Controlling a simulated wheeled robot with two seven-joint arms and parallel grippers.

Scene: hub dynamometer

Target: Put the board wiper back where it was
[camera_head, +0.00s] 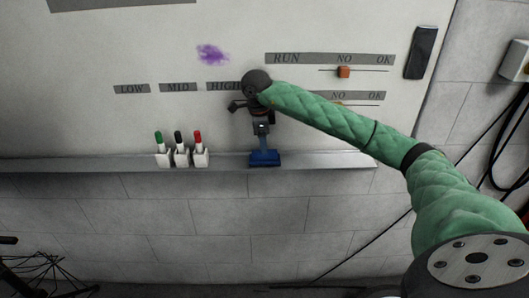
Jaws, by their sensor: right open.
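The board wiper (265,158) looks like a blue block with a narrow upright blue stem. It rests on the grey ledge (330,161) below the whiteboard (130,50), right of the marker pens. My right gripper (263,132) is open and points down at the top of the stem. It is directly above the blue block. I cannot tell whether its fingers touch the stem, as they hide the stem's upper end. My left gripper is not in view.
Green, black and red pens (179,145) stand in white holders on the ledge. A purple smudge (212,54) marks the board. An orange slider (344,72) sits by the RUN labels, near my right arm. A dark panel (421,52) is at upper right. The left ledge is clear.

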